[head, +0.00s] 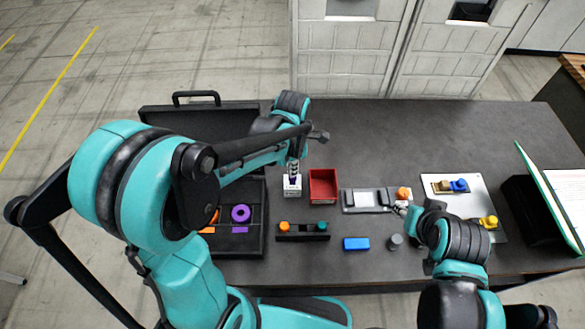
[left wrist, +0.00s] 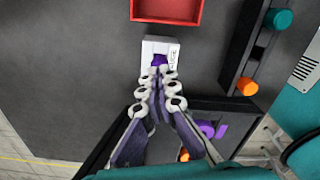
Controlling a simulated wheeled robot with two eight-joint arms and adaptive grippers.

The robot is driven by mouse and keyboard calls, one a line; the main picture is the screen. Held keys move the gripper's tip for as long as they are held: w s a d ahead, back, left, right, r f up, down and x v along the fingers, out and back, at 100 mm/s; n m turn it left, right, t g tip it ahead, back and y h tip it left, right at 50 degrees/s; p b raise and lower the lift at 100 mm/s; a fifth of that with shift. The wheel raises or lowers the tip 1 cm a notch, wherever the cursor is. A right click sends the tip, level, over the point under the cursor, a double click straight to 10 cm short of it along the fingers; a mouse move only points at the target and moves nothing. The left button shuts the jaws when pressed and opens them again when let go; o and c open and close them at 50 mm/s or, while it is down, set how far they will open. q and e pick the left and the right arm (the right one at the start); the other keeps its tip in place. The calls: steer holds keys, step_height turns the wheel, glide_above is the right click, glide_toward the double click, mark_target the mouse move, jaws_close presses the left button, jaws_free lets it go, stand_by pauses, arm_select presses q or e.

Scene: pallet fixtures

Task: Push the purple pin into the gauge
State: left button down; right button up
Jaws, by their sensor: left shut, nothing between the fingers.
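The gauge, a small white block with a dark label (head: 292,191), stands on the dark table beside the red bin. It also shows in the left wrist view (left wrist: 172,52). The purple pin (left wrist: 158,60) shows at the top of the gauge, partly hidden by my fingertips. My left gripper (head: 294,173) is shut and empty, pointing down right over the pin; it shows in the left wrist view too (left wrist: 160,80). I cannot tell whether the tips touch the pin or how deep it sits. My right gripper (head: 402,208) is beside a grey fixture with an orange piece; its fingers are too small to read.
A red bin (head: 323,199) stands close right of the gauge. A dark rack (head: 303,237) with orange and teal pieces and a blue block (head: 356,244) lie nearer. An open black case (head: 256,245) with a purple ring is at left. The grey fixture (head: 362,209) is at right.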

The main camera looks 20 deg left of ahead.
arm_select(q)
step_height(320, 180, up, 8)
steer(key=p, duration=0.6)
stand_by(0.5)
